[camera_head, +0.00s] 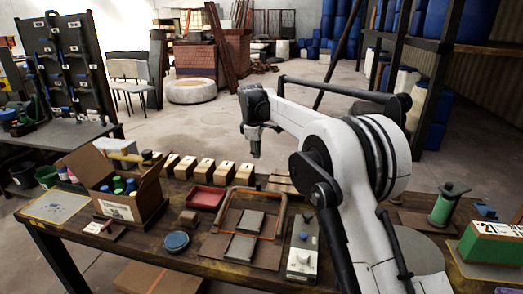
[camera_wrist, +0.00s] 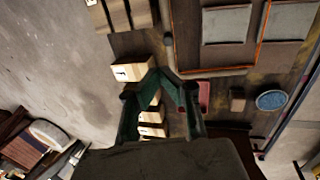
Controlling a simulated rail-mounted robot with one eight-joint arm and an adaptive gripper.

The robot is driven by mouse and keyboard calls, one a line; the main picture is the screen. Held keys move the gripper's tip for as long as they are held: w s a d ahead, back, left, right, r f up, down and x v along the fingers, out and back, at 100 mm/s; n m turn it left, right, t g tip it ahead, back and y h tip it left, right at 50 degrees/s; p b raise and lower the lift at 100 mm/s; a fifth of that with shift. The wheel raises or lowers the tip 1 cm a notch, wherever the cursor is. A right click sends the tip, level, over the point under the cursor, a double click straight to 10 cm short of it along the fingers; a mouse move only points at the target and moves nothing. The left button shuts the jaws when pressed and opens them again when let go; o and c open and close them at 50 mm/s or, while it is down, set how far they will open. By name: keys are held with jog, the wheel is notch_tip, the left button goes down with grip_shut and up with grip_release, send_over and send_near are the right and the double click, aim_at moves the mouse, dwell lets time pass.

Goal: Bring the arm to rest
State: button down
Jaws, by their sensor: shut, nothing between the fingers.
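My gripper (camera_head: 255,148) hangs from the white arm over the back edge of the table, near the middle of the head view. It holds nothing. In the wrist view its two green fingers (camera_wrist: 164,82) come together at the tips, above the row of wooden blocks (camera_wrist: 132,70). The same blocks (camera_head: 205,168) line the back of the table in the head view. The gripper looks apart from them, and part of the row is hidden behind the fingers in the wrist view.
On the table are a red tray (camera_head: 206,197), an orange-rimmed frame (camera_head: 282,222) with grey plates, a blue round dish (camera_head: 176,241), a grey control box (camera_head: 302,250), a cardboard box (camera_head: 128,205) with bottles and a green spool (camera_head: 441,209). Open floor (camera_head: 240,110) lies behind.

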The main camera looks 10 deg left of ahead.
jog(key=s+d+r+m+t, duration=0.1)
jog(key=s+d+r+m, duration=0.3)
jog(key=s+d+r, duration=0.55)
jog(key=s+d+r+m+t, duration=0.1)
jog(key=s+d+r+m, duration=0.4)
jog(key=s+d, duration=0.7)
jog(key=s+d+m, duration=0.3)
jog(key=s+d, duration=0.8)
jog(key=s, duration=0.1)
jog(key=s+d+f+m+t, duration=0.1)
jog(key=s+d+f+m, duration=0.1)
jog(key=s+f, duration=0.3)
jog(key=s+d+f+m+t, duration=0.1)
jog(key=s+d+f+m, duration=0.2)
jog(key=s, duration=0.8)
notch_tip(320, 180, down, 2)
jog(key=shift+d+f, duration=0.2)
jog(key=shift+f, duration=0.05)
jog(key=shift+w, duration=0.1)
